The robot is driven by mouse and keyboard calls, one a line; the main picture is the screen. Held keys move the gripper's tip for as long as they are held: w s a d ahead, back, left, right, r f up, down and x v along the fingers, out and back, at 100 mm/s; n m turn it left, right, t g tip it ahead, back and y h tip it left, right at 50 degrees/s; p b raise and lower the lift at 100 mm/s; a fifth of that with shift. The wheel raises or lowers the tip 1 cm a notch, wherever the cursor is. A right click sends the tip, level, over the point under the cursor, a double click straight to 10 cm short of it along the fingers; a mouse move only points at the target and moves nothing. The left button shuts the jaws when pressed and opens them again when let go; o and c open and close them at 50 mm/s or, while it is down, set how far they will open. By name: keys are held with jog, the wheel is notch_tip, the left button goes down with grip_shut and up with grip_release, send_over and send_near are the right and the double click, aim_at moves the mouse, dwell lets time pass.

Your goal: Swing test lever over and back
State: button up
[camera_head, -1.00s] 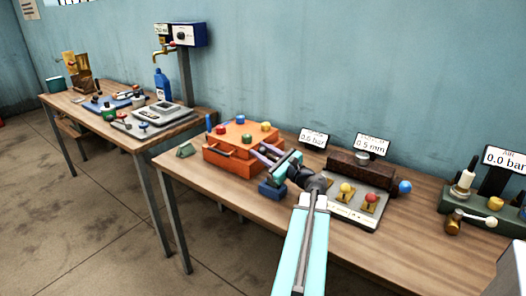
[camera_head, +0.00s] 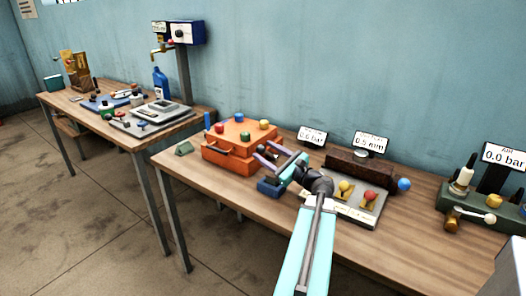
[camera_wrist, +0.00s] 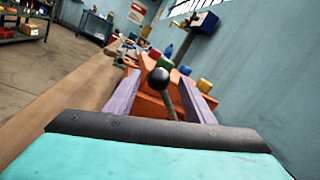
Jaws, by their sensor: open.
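The test lever (camera_wrist: 167,98) shows in the wrist view as a grey rod with a black ball knob. It stands between my two purple fingers, with a visible gap on each side. My gripper (camera_wrist: 160,88) is open around it, not shut on it. In the head view my gripper (camera_head: 274,154) is over the workbench, in front of the orange box, with its fingers pointing towards the box. A blue block (camera_head: 269,187) sits under my gripper; I cannot tell whether the lever is mounted on it. My gripper hides the lever in the head view.
The orange box (camera_head: 229,157) with coloured knobs is just beyond my fingers. A panel (camera_head: 352,209) with yellow and red knobs lies to the right, before a dark brown block (camera_head: 352,168). An air station (camera_head: 480,205) reads 0.0 bar. The bench front is clear.

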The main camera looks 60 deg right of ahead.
jog(key=s, duration=0.2)
jog(key=s+a, duration=0.1)
jog(key=s, duration=0.5)
jog(key=shift+s+a+f, duration=0.2)
jog(key=shift+f, duration=0.1)
jog(key=shift+s+a+f+p, duration=0.1)
jog(key=shift+s+f+p, duration=0.05)
jog(key=shift+s+p, duration=0.35)
jog(key=shift+s+f+p, duration=0.1)
jog(key=shift+s+p, duration=0.25)
jog(key=shift+s, duration=0.25)
